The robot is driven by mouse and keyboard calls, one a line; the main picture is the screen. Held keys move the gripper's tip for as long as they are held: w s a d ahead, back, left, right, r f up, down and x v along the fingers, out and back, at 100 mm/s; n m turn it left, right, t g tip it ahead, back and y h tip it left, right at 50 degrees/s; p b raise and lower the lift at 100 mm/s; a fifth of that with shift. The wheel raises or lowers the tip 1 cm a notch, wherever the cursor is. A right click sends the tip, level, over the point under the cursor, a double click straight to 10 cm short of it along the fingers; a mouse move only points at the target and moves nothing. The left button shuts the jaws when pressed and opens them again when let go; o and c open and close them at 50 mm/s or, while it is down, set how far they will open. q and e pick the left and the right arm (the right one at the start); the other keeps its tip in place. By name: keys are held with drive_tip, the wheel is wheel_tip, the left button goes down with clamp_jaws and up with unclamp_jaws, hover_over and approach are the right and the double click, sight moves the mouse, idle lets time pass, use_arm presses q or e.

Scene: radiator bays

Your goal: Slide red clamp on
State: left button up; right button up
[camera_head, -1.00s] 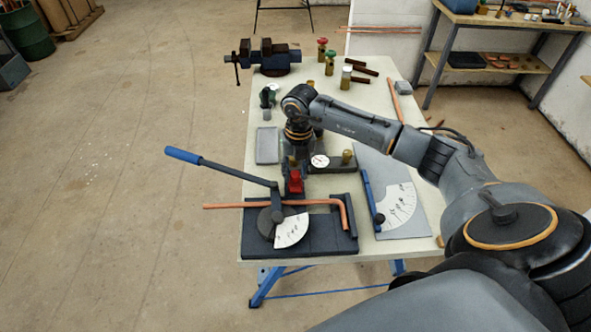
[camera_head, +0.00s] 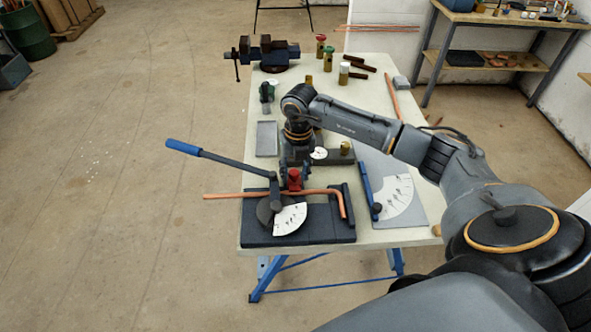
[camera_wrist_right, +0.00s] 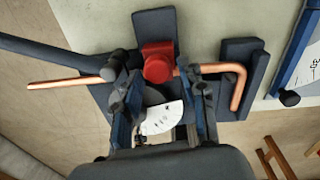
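The red clamp (camera_head: 294,181) sits by the copper pipe (camera_head: 235,196) on the dark pipe bender (camera_head: 325,231). My right gripper (camera_head: 295,174) reaches down over it. In the right wrist view, the right gripper (camera_wrist_right: 161,90) is open, one finger on each side of the red clamp (camera_wrist_right: 157,62), with the clamp beyond the fingertips or just between them; I cannot tell whether they touch it. The copper pipe (camera_wrist_right: 239,90) passes by the clamp and bends at its right end. My left gripper is in no view.
The bender's blue-handled lever (camera_head: 220,157) sticks out to the left. A white angle scale (camera_head: 290,219) lies below the clamp. A dial gauge block (camera_head: 337,157) stands close behind the gripper. A grey plate with a protractor (camera_head: 398,200) lies to the right.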

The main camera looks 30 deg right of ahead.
sight(296, 174)
drive_tip(key=shift+w+a+r, duration=0.1)
drive_tip(key=shift+r, duration=0.15)
drive_tip(key=shift+w+r, duration=0.1)
drive_tip(key=shift+r, duration=0.2)
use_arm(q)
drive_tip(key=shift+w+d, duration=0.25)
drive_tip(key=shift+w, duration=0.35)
use_arm(e)
wheel_tip(296, 174, up, 11)
drive_tip(key=shift+s+d, duration=0.25)
drive_tip(key=shift+d, duration=0.05)
